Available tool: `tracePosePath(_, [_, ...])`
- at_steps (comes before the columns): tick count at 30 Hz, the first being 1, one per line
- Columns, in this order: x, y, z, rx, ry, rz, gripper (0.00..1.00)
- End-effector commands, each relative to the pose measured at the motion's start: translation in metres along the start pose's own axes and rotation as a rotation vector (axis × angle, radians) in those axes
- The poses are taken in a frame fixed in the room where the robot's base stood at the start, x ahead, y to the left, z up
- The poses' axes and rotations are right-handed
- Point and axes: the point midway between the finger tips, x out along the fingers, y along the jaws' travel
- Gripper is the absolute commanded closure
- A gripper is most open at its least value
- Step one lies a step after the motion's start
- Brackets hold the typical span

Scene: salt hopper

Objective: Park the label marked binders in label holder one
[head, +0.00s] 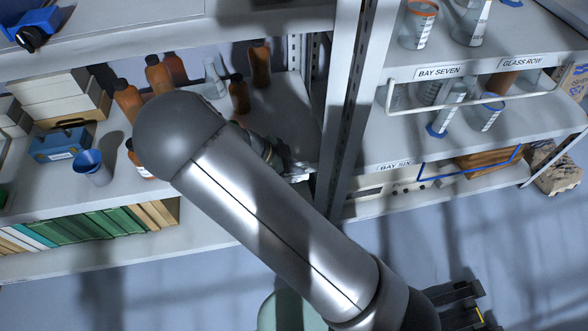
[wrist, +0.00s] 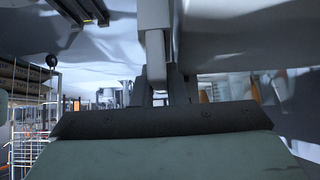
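My gripper (head: 296,172) is at the front edge of the left bay's middle shelf, close beside the upright. My own arm covers much of it in the head view. In the wrist view its dark fingers (wrist: 163,92) show beyond a dark plate, close to a pale grey shelf part. Whether they hold anything cannot be made out. No label reading binders can be read in either view. Label holder one cannot be picked out. Readable labels on the right bay are BAY SEVEN (head: 438,72), GLASS ROW (head: 522,62) and BAY SIX (head: 394,167).
Green binders (head: 95,225) stand below. The grey upright (head: 345,110) divides the bays. Floor is open at lower left.

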Motion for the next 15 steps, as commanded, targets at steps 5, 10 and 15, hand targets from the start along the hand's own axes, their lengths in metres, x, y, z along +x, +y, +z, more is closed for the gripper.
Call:
tracePosePath(5, [-0.0002,-0.0001,0.0001,0.0,0.0,0.0,1.0])
tracePosePath(10, [-0.0007,-0.0001,-0.0002,0.0,0.0,0.0,1.0])
tracePosePath(15, [-0.0008,-0.0001,-0.0003,0.0,0.0,-0.001,1.0])
